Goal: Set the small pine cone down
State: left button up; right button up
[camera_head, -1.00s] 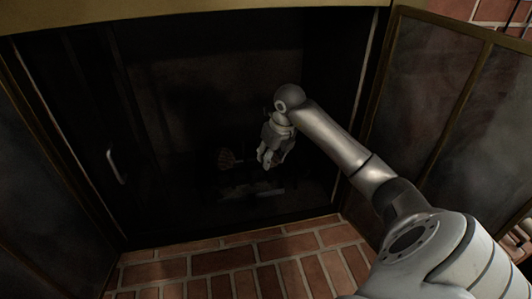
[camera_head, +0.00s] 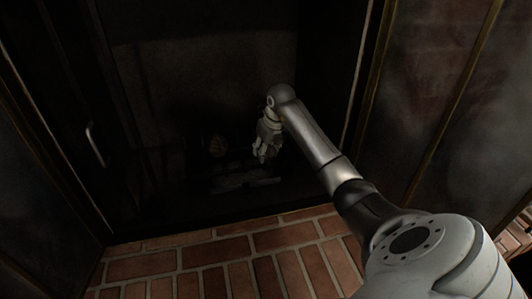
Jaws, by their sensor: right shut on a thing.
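My right gripper (camera_head: 263,155) reaches into the dark firebox with its fingers pointing down. It is shut on the small pine cone, which is mostly hidden by the fingers and too dark to make out clearly. A brownish, rounded, scaly thing (camera_head: 215,146), which looks like another pine cone, lies just left of the gripper, apart from it. I cannot tell whether the held cone touches anything below. My left gripper is not in view.
A dark grate or logs with a paler piece (camera_head: 245,184) lie under the gripper. The firebox doors stand open: a left one with a handle (camera_head: 96,145) and a right glass one (camera_head: 425,100). The brick hearth (camera_head: 225,250) in front is clear.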

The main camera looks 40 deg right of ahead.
dwell(0.3)
jog(key=o, duration=0.9)
jog(key=shift+f, duration=0.1)
jog(key=shift+o, duration=0.2)
